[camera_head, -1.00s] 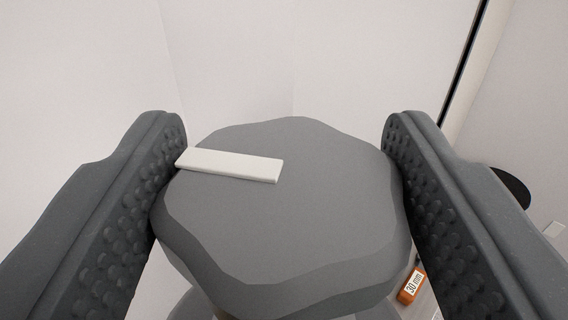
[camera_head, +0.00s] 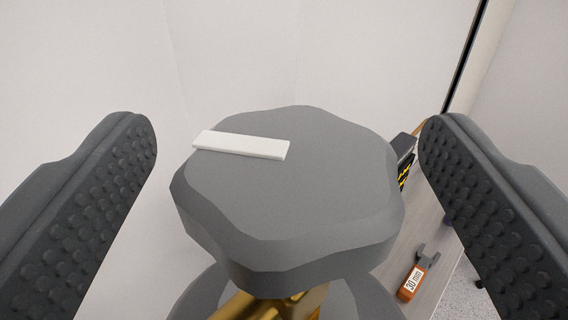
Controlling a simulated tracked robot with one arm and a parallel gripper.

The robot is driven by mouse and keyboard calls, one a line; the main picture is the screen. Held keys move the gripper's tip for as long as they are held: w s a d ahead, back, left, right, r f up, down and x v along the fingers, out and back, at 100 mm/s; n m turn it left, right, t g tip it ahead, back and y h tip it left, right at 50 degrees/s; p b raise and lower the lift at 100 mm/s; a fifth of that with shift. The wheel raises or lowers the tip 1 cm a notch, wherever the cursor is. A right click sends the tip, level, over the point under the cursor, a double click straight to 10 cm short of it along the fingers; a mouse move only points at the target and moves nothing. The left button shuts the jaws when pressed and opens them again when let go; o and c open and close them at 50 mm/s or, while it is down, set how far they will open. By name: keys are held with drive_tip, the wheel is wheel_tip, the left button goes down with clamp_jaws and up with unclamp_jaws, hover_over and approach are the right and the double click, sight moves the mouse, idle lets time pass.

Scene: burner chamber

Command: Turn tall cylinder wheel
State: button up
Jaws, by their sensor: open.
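The grey wheel (camera_head: 300,197) with a wavy rim fills the middle of the view. A white bar mark (camera_head: 241,146) lies on its top, pointing from near the centre to the left rim. Brass-coloured metal (camera_head: 285,303) and a wider grey round part (camera_head: 200,292) show below the wheel. My gripper (camera_head: 287,140) is open, one finger on each side of the wheel. Gaps show between both fingers and the rim, and the gripper holds nothing.
An orange tool labelled 30 mm (camera_head: 412,282) lies on a grey surface (camera_head: 440,257) at lower right. A dark object with yellow marks (camera_head: 404,160) is partly hidden behind the wheel and right finger. Pale walls (camera_head: 300,50) stand behind.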

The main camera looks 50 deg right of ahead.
drive_tip(key=v, duration=1.3)
drive_tip(key=shift+p, duration=0.35)
